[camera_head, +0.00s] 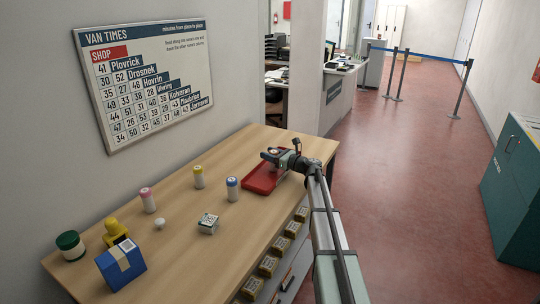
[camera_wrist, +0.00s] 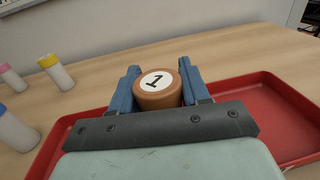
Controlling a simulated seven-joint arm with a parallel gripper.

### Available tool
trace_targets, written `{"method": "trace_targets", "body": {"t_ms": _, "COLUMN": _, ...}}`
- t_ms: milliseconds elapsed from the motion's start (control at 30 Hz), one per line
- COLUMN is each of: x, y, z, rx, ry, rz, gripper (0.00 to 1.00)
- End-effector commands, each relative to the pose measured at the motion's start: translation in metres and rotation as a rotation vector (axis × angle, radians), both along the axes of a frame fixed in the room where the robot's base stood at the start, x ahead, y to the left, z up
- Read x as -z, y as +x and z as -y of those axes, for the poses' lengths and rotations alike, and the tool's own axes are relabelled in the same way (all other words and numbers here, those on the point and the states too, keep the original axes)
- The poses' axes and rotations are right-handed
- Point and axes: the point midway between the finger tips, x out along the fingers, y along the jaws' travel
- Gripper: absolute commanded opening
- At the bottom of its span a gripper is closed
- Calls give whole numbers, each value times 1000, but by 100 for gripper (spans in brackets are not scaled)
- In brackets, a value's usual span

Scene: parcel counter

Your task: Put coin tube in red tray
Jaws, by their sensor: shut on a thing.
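My gripper (camera_head: 271,156) is shut on a coin tube with a brown-orange cap (camera_wrist: 158,88) marked with a black "1" on a white disc. In the wrist view the blue fingers of my gripper (camera_wrist: 160,78) stand on both sides of the cap. The tube's lower part is hidden there by the gripper. The red tray (camera_head: 258,187) lies on the counter's far right part. My gripper and the tube are over the tray. The tray (camera_wrist: 290,115) also shows on both sides of the gripper in the wrist view. I cannot tell whether the tube touches its floor.
Tubes with blue (camera_head: 232,189), yellow (camera_head: 198,177) and pink (camera_head: 147,199) caps stand left of the tray.

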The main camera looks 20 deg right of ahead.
Motion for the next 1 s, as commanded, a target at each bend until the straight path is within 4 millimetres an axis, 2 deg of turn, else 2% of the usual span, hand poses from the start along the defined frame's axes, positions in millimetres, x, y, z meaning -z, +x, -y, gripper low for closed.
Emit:
{"method": "trace_targets", "body": {"t_ms": 367, "x": 3, "y": 0, "z": 0, "rx": 0, "ry": 1, "rz": 1, "gripper": 10}}
{"method": "trace_targets", "body": {"t_ms": 400, "x": 4, "y": 0, "z": 0, "rx": 0, "ry": 0, "rz": 1, "gripper": 47}}
{"method": "trace_targets", "body": {"t_ms": 667, "x": 3, "y": 0, "z": 0, "rx": 0, "ry": 0, "rz": 1, "gripper": 71}}
{"method": "trace_targets", "body": {"t_ms": 1000, "x": 0, "y": -2, "z": 1, "rx": 0, "ry": 0, "rz": 1, "gripper": 71}}
